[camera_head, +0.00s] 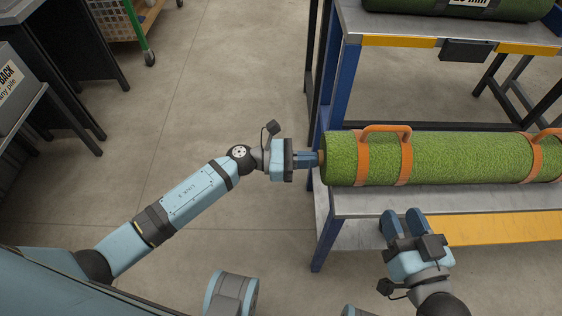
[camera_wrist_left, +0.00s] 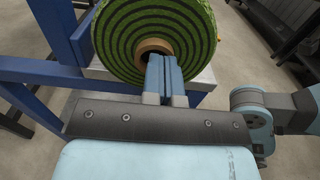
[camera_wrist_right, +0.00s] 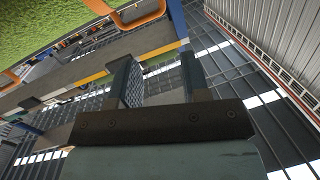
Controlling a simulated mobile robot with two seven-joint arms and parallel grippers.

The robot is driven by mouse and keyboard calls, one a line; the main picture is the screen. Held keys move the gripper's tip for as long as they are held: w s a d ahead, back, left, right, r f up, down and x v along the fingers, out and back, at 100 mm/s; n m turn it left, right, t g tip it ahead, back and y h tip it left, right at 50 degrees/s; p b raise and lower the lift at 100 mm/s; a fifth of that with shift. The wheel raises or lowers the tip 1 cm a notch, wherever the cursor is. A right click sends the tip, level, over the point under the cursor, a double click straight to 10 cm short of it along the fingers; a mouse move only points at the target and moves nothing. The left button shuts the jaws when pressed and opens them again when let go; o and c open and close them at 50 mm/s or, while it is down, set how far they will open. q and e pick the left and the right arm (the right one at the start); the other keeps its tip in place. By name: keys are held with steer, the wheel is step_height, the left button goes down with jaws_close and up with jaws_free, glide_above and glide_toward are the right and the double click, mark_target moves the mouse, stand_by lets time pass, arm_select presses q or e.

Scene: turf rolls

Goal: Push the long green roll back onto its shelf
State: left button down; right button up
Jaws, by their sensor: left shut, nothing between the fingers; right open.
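The long green turf roll (camera_head: 470,158) lies lengthwise on the metal shelf (camera_head: 375,204), with orange straps and handles around it. Its left end is about level with the shelf's left edge. My left gripper (camera_head: 318,159) is shut and empty, its fingertips at the roll's left end. In the left wrist view the spiral end of the roll (camera_wrist_left: 115,40) shows, and the shut fingers (camera_wrist_left: 165,65) are at its brown core; whether they touch it cannot be told. My right gripper (camera_head: 403,220) is open and empty in front of the shelf edge. Its open fingers (camera_wrist_right: 158,80) also show in the right wrist view.
Blue rack posts (camera_head: 340,80) stand at the shelf's left end. An upper shelf (camera_head: 480,30) with a dark green roll is behind. A yellow strip (camera_head: 500,228) runs along the front. A green cart (camera_head: 130,15) and dark tables stand left; the floor between is clear.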

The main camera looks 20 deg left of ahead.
mark_target(377, 161)
arm_select(q)
steer(key=b+x, duration=0.1)
steer(key=x, duration=0.5)
steer(key=b+x, duration=0.1)
steer(key=x, duration=0.6)
steer(key=shift+f+b, duration=0.2)
steer(key=shift+b, duration=0.1)
steer(key=x, duration=0.3)
steer(key=shift+d+b, duration=0.1)
steer(key=shift+b, duration=0.2)
steer(key=shift+w+d+r, duration=0.1)
steer(key=shift+d, duration=0.3)
arm_select(e)
steer(key=r, duration=0.1)
steer(key=a+r+t+y, duration=0.1)
steer(key=r+y, duration=0.1)
steer(key=r, duration=0.1)
steer(key=shift+s+a+t, duration=0.2)
steer(key=shift+a+t, duration=0.2)
